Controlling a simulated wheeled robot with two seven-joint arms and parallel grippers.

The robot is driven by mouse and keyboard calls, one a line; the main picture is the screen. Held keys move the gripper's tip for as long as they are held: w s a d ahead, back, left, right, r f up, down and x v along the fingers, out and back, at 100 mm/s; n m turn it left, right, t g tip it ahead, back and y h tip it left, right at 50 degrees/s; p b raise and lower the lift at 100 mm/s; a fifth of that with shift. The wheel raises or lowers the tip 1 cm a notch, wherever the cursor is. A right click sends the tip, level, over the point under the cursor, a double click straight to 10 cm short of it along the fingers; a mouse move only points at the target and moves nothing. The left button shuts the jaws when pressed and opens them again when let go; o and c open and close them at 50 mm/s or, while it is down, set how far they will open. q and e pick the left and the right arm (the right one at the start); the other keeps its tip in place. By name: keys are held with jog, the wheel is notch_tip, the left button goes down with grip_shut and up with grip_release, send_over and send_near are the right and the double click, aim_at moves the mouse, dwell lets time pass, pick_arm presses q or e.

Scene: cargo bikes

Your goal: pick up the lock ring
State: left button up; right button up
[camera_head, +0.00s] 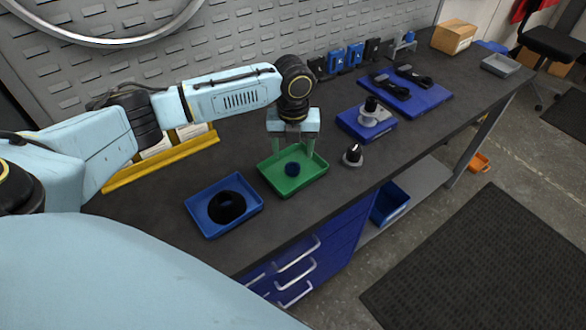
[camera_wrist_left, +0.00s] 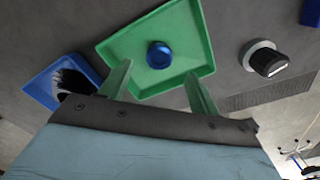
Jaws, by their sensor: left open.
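The lock ring, which I take to be the small round blue piece (camera_head: 292,169), lies in the green tray (camera_head: 266,173). In the left wrist view the blue piece (camera_wrist_left: 159,54) sits near the middle of the green tray (camera_wrist_left: 195,24). My left gripper (camera_head: 294,149) is open, its fingers pointing down over the tray. In the left wrist view its two green fingers (camera_wrist_left: 159,86) are spread apart, with nothing between them; the ring is beyond the tips. My right gripper is out of view.
A blue tray (camera_head: 194,209) with a black round object (camera_head: 227,206) stands left of the green tray. A black-topped piece with a grey base (camera_head: 352,155) stands to the right. A blue stand (camera_head: 382,130) and a yellow rack (camera_head: 165,163) are farther back.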

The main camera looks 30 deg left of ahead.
aim_at(293, 167)
pick_arm(q)
notch_tip(293, 167, down, 5)
jog(key=shift+s+f, duration=0.1)
jog(key=shift+f, duration=0.05)
jog(key=c, duration=1.1)
jog(key=shift+o, duration=0.2)
